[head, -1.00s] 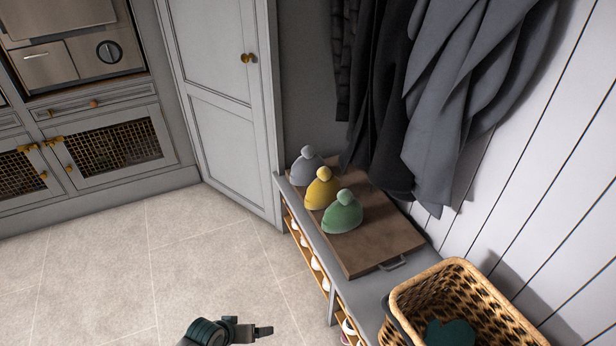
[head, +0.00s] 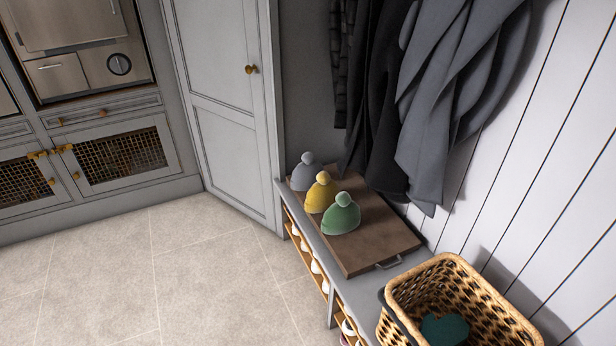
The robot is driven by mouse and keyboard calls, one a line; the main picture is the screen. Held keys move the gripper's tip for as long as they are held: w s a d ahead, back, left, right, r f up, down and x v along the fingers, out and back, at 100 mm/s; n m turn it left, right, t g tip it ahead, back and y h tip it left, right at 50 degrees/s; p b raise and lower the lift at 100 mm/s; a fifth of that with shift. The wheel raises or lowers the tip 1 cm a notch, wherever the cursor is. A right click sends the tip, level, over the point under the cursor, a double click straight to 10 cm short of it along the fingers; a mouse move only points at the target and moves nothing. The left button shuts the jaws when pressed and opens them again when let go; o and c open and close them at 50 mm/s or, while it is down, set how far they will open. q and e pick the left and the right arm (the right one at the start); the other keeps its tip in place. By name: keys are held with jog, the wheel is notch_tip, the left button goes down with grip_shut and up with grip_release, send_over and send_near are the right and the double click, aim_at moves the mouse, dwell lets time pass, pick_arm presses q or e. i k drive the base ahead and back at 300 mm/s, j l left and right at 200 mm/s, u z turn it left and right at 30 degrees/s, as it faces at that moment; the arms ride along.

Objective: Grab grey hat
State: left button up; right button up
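The grey hat (head: 307,174) has a round pompom and stands upright at the far end of a brown wooden tray (head: 375,240) on the bench. A yellow hat (head: 321,194) stands just in front of it and partly covers its lower right side. A green hat (head: 341,216) stands nearer than the yellow one. All three are in a row along the tray's left side. Neither gripper shows in the head view.
A wicker basket (head: 458,287) with a dark teal item (head: 445,329) inside stands at the near end of the bench (head: 357,291). Dark coats (head: 465,95) hang above the tray's right side. Shoes sit on shelves under the bench. The tiled floor (head: 170,270) at left is clear.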

aim_at(304, 175)
jog(key=i+j+z, duration=0.1)
jog(key=z, duration=0.5)
jog(key=i+j+z, duration=0.3)
jog(key=j+z, duration=0.3)
jog(key=j, duration=0.15)
jog(key=i+j, duration=0.1)
jog(key=j, duration=0.3)
jog(key=i+j+z, duration=0.15)
jog(key=j, duration=0.25)
jog(key=i+j, duration=0.1)
jog(key=j, duration=0.25)
jog(key=i+j+z, duration=0.1)
jog(key=j, duration=0.3)
jog(key=i+j, duration=0.1)
jog(key=j, duration=0.35)
jog(key=i+j, duration=0.1)
jog(key=j, duration=0.4)
jog(key=i+j, duration=0.1)
jog(key=j, duration=0.4)
jog(key=i+z, duration=0.05)
